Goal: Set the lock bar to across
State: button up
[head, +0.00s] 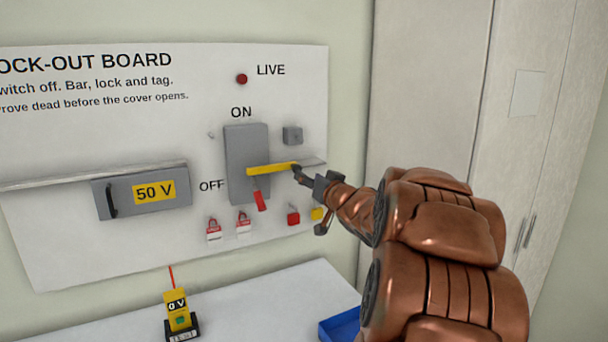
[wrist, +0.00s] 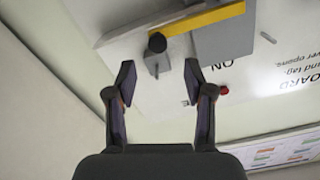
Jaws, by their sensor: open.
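The yellow lock bar (head: 270,169) lies almost level across the lower part of the grey switch box (head: 240,145) in the head view. The bar (wrist: 200,20) also shows at the top of the wrist view, with a dark knob (wrist: 157,43) near its end. The red switch handle (head: 260,201) hangs down below the bar, on the OFF side. My gripper (wrist: 158,80) is open, with the knob ahead of the gap between its fingertips and nothing held. In the head view my gripper (head: 302,174) is at the bar's right end; contact cannot be told.
A red lamp (head: 242,79) marked LIVE is above the box. A small grey block (head: 292,135) is to its right. Red padlocks and tags hang below, with a red padlock (head: 293,215) close to my gripper. A grey 50 V cover (head: 142,192) is at left. A blue tray (head: 340,325) is below.

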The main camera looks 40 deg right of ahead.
jog(key=shift+v, duration=1.75)
jog(key=s+a+f+n+g+y, duration=0.1)
jog(key=s+a+f+g, duration=0.3)
jog(key=a+f, duration=0.45)
jog(key=s+a+f+n+g, duration=0.1)
jog(key=s+a+f+g, duration=0.1)
jog(key=a+f+g, duration=0.6)
jog(key=s+a+f+n+g+y, duration=0.2)
jog(key=s+a+f+g, duration=0.1)
jog(key=s+a, duration=0.8)
jog(key=s+a+f+n+g+y, duration=0.2)
jog(key=s+a+f+n+g, duration=0.1)
jog(key=s+a, duration=0.8)
jog(key=shift+s+a+f+g+y, duration=0.3)
jog(key=shift+s+g, duration=0.2)
jog(key=shift+s, duration=0.25)
